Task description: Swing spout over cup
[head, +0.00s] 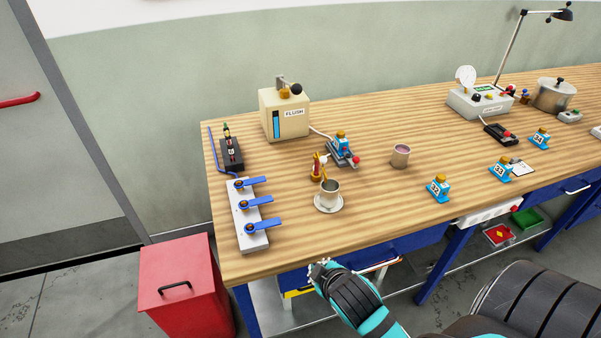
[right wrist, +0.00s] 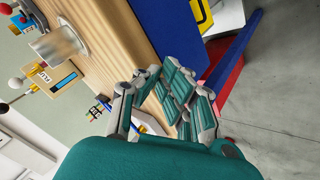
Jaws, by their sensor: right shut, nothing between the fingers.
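A metal cup (head: 329,188) stands upright on a white saucer (head: 328,206) near the table's front edge. A small brass-coloured spout (head: 322,166) with a red part beside it stands just behind the cup; its slanted end is close to the rim, and I cannot tell whether it is over the opening. The cup also shows at the upper left of the right wrist view (right wrist: 57,44). My right gripper (head: 319,268) is shut and empty, below and in front of the table edge, apart from cup and spout. Its fingers fill the middle of the wrist view (right wrist: 165,88). My left gripper is not in view.
A plate with blue levers (head: 248,215) lies left. A red cabinet (head: 182,285) is below left.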

